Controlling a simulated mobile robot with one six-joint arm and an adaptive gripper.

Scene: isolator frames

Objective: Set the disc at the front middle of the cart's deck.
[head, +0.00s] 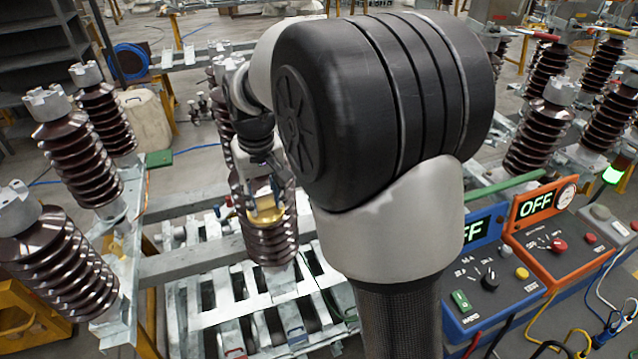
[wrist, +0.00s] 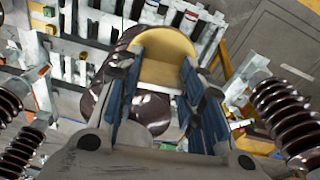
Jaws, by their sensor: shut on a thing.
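My gripper (head: 262,196) is shut on a gold-tan round piece, which I take as the disc (head: 268,214). In the wrist view the disc (wrist: 166,44) sits between the blue-padded jaws (wrist: 160,90). A glossy brown ribbed body (head: 272,246) shows right below and behind the disc; I cannot tell whether it is joined to it. The grey slatted metal structure below looks like the cart's deck (head: 208,318). The gripper is above its back part in the head view. My arm hides the deck's right side, and its front edge is cut off or unclear.
Brown ribbed insulators with grey caps stand at left (head: 75,150) and right (head: 545,125) on metal frames. Blue (head: 490,290) and orange (head: 550,240) control boxes with cables stand at right. A grey crossbar (head: 200,262) runs beside the slats. Small coloured items lie among them.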

